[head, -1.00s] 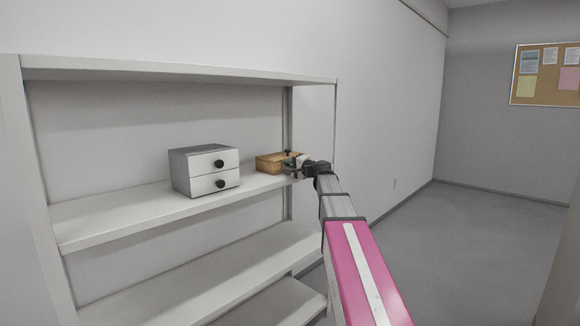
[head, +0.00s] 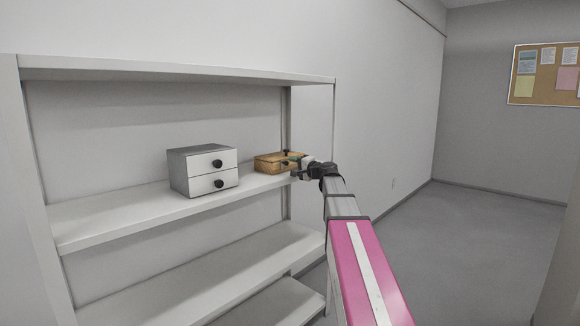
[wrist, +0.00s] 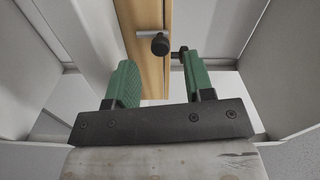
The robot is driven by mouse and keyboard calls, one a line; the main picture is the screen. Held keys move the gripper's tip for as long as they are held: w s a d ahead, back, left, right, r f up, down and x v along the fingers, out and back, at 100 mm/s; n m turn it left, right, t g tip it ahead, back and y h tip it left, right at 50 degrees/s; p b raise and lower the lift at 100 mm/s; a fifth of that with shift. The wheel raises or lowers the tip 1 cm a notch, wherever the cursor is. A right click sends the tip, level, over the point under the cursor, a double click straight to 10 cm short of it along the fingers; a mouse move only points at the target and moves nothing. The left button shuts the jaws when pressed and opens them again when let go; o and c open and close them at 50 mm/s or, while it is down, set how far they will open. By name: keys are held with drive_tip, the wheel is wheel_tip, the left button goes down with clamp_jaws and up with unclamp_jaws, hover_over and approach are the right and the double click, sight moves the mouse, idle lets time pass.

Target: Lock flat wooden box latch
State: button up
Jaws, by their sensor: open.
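The flat wooden box (head: 272,164) sits on the shelf near its right end. A dark knob shows on top of it. In the wrist view the box (wrist: 152,75) shows as a wooden strip between my fingers, with a black round knob (wrist: 160,45) on a light metal bar. A second, smaller dark knob (wrist: 180,53) shows right of it. My gripper (wrist: 161,80) is open, with green-padded fingers on either side of the box's strip. In the head view my gripper (head: 299,166) is at the box's right front. Whether it touches the box I cannot tell.
A grey and white two-drawer cabinet (head: 203,170) with black knobs stands on the same shelf, left of the box. The shelf board (head: 120,219) is bare to its left. A shelf upright (head: 288,130) rises behind the box. Floor at right is clear.

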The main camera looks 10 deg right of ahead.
drive_tip(key=v, duration=0.7)
drive_tip(key=shift+s, duration=0.15)
drive_tip(key=shift+d, duration=0.1)
drive_tip(key=s+a+f+n+g+h, duration=0.1)
drive_tip(key=s+a+f+n+g, duration=0.2)
drive_tip(key=f, duration=0.7)
drive_tip(key=s+a+f+g+h, duration=0.25)
drive_tip(key=s+a+f, duration=0.2)
drive_tip(key=f, duration=0.55)
drive_tip(key=s+a+f+n+g+h, duration=0.1)
drive_tip(key=s+a+f+n+g, duration=0.15)
drive_tip(key=s+f, duration=0.45)
drive_tip(key=s+f+n+g+h, duration=0.3)
drive_tip(key=s+f+g+h, duration=0.3)
drive_tip(key=s+f, duration=0.9)
wheel_tip(320, 180, down, 4)
drive_tip(key=shift+d+r+g, duration=0.1)
drive_tip(key=shift+d+g, duration=0.2)
drive_tip(key=shift+d, duration=0.15)
drive_tip(key=shift+n, duration=0.25)
